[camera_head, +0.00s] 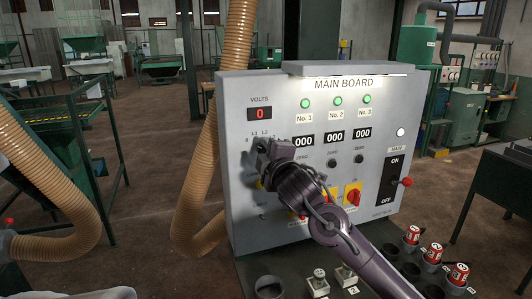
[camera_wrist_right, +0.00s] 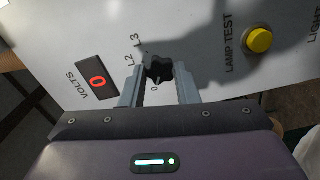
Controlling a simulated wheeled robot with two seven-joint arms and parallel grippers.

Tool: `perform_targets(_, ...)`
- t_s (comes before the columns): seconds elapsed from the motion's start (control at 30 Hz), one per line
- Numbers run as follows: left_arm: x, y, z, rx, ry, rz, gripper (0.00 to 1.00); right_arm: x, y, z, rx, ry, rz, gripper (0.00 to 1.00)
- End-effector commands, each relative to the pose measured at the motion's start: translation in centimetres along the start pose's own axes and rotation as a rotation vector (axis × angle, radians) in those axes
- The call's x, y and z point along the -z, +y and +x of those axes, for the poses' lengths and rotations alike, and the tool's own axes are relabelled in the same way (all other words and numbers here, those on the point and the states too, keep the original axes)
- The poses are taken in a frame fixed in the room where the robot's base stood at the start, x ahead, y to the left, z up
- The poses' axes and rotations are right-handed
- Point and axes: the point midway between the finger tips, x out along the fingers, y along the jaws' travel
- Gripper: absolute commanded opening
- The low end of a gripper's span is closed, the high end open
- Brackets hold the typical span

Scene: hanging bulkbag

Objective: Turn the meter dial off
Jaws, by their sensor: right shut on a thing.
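The grey main board panel (camera_head: 230,110) stands in front of me. Its red VOLTS display (camera_head: 260,114) reads 0; it also shows in the right wrist view (camera_wrist_right: 97,81). The black meter dial (camera_wrist_right: 158,69) sits beside it, with marks 0, L2 and L3 around it in the wrist view. My right gripper (camera_head: 265,150) is shut on the dial, one finger on each side. In the head view the gripper hides most of the dial. The exact direction of its pointer is hard to tell. My left gripper is not in view.
Three green lamps and three 000 displays (camera_head: 335,135) are on the board. The main switch (camera_head: 394,180) with a red handle is at right. A yellow lamp test button (camera_wrist_right: 258,39) is near the dial. Red cans (camera_head: 433,252) stand at lower right. A ribbed hose (camera_head: 205,170) hangs left.

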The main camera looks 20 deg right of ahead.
Motion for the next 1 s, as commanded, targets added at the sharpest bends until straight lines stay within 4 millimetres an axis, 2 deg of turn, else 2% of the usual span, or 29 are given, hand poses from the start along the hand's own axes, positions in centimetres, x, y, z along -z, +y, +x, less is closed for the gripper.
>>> perform_targets(0.1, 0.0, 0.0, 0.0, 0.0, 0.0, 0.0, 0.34, 0.1, -0.2, 0.0, 0.004, 0.002, -0.004, 0.05)
perform_targets(0.13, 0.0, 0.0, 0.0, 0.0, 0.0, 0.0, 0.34, 0.1, -0.2, 0.0, 0.004, 0.002, -0.004, 0.32)
perform_targets(0.27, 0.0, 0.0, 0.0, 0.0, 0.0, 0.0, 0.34, 0.1, -0.1, 0.0, 0.003, 0.002, -0.002, 0.49)
perform_targets(0.63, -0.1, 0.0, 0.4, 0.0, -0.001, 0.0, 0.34, -0.1, -0.2, -0.5, 0.002, 0.0, -0.001, 0.5)
perform_targets(1.0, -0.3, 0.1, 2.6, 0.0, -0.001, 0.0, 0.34, 0.0, -0.4, -6.2, 0.001, 0.002, -0.002, 0.5)
